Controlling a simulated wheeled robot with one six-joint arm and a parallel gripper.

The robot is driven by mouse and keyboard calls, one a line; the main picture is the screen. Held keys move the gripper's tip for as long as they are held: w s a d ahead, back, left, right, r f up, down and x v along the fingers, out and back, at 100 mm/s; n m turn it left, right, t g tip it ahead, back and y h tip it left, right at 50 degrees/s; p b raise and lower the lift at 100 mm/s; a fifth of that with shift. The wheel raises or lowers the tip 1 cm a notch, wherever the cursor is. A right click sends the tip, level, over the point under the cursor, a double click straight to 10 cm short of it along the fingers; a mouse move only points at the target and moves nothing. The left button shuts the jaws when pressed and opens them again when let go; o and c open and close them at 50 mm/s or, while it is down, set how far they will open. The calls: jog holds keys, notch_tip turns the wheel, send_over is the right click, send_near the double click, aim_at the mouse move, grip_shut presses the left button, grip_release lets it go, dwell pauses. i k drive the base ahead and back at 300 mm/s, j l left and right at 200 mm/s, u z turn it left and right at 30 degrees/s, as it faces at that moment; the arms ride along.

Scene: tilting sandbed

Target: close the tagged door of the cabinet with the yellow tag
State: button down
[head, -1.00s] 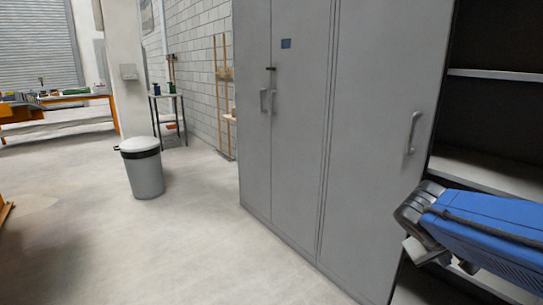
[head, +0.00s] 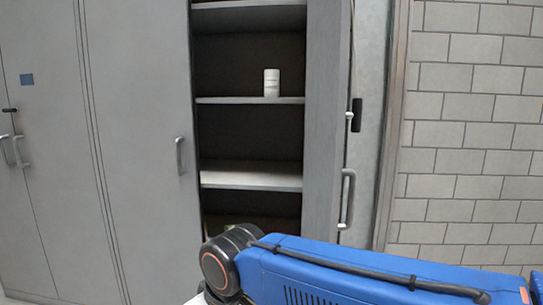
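A tall grey cabinet (head: 250,6) stands open in the middle of the head view, with dark shelves inside. Its left door (head: 140,120) looks shut and has a handle (head: 180,155). A right door (head: 325,120) stands open, seen at a steep angle, with a handle (head: 347,200) and a small black fitting (head: 356,115) near its outer edge. I see no yellow tag on either door. My gripper is out of view; only my blue arm crosses the bottom right, in front of the cabinet's lower part.
A white can (head: 271,82) stands on an inside shelf (head: 250,100). A block wall (head: 470,130) fills the right side. The floor is barely visible.

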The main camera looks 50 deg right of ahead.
aim_at(328, 21)
jog(key=k+l+z, duration=0.2)
jog(key=k+l, duration=0.35)
jog(key=i+l, duration=0.1)
jog(key=l, duration=0.35)
jog(key=l+z, duration=0.15)
jog(key=l, duration=0.25)
jog(key=i+l, duration=0.15)
jog(key=l, duration=0.3)
jog(key=k+l, duration=0.25)
jog(key=k+l+z, duration=0.1)
jog(key=l, duration=0.35)
jog(key=k+l, duration=0.3)
jog(key=k+l+z, duration=0.1)
jog(key=k+l, duration=0.15)
jog(key=l, duration=0.15)
